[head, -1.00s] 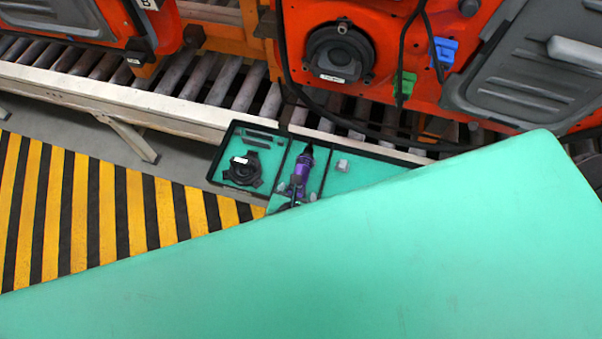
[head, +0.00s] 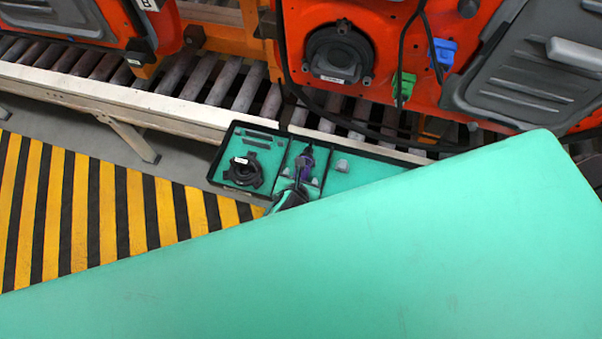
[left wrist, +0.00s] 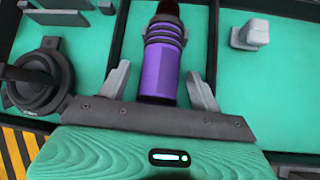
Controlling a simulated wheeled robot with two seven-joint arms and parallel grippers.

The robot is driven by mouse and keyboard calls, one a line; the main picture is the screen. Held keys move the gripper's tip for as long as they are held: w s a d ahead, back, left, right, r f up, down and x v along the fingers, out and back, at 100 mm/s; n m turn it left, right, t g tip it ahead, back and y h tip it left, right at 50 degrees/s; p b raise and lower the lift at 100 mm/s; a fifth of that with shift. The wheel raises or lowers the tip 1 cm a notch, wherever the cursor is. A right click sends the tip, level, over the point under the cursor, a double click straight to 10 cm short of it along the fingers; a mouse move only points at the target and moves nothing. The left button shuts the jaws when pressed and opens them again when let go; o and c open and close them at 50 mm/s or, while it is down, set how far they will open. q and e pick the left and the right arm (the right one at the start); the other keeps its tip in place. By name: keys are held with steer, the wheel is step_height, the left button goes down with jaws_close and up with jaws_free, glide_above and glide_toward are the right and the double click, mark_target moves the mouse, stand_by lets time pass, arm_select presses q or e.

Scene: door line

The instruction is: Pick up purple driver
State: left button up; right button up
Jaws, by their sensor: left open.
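The purple driver (head: 320,155) lies in the middle compartment of a dark-rimmed tray with a green lining, partly hidden behind my left gripper in the head view. In the left wrist view the driver's purple body (left wrist: 160,72) has dark rings and runs lengthwise between the jaws. My left gripper (left wrist: 159,80) is open, one grey finger on each side of the driver, with a visible gap to each. In the head view the left gripper (head: 302,174) is over the tray's middle. My right gripper is not in view.
The tray's left compartment holds a black round part (head: 243,171) and dark bars (head: 262,143). A small grey block (head: 342,165) sits in the right compartment. Behind the tray run a roller conveyor (head: 211,78) and orange door panels (head: 386,60). Yellow-black striped floor (head: 100,205) lies left.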

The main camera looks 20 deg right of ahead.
arm_select(q)
jaws_close()
steer(key=shift+r, duration=0.1)
stand_by(0.3)
